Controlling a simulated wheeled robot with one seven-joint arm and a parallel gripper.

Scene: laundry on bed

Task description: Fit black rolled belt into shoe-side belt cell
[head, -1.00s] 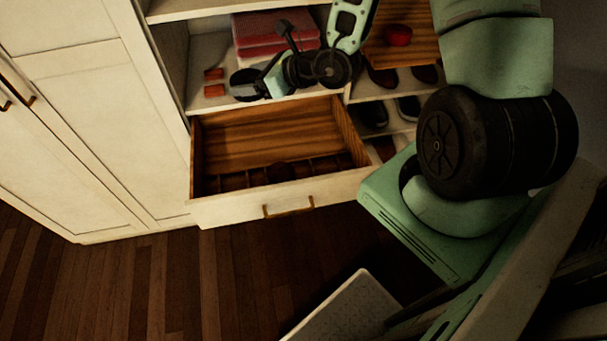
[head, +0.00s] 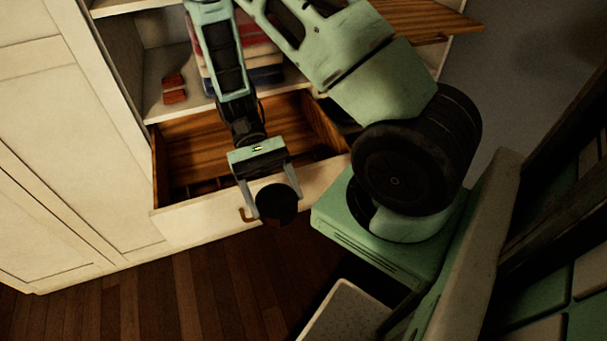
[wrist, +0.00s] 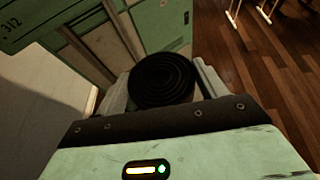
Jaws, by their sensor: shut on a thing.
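My gripper (head: 273,197) is shut on the black rolled belt (head: 277,204), a round dark coil. In the head view it is held in front of the open drawer (head: 185,226), near the drawer's front panel and handle. In the wrist view the belt (wrist: 162,82) shows as a spiral coil between the two fingers of my gripper (wrist: 160,88). The drawer has a wooden inside with low dividers (head: 200,188) at its bottom. My arm and gripper hide much of the drawer's middle and right part, so I cannot tell which cell is the shoe-side belt cell.
Above the drawer, a shelf holds small red items (head: 174,90) and a stack of folded cloth (head: 262,62). A wooden board or tray (head: 425,20) juts out at upper right. White cabinet doors (head: 60,150) stand at left. Wooden floor (head: 215,295) is clear below.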

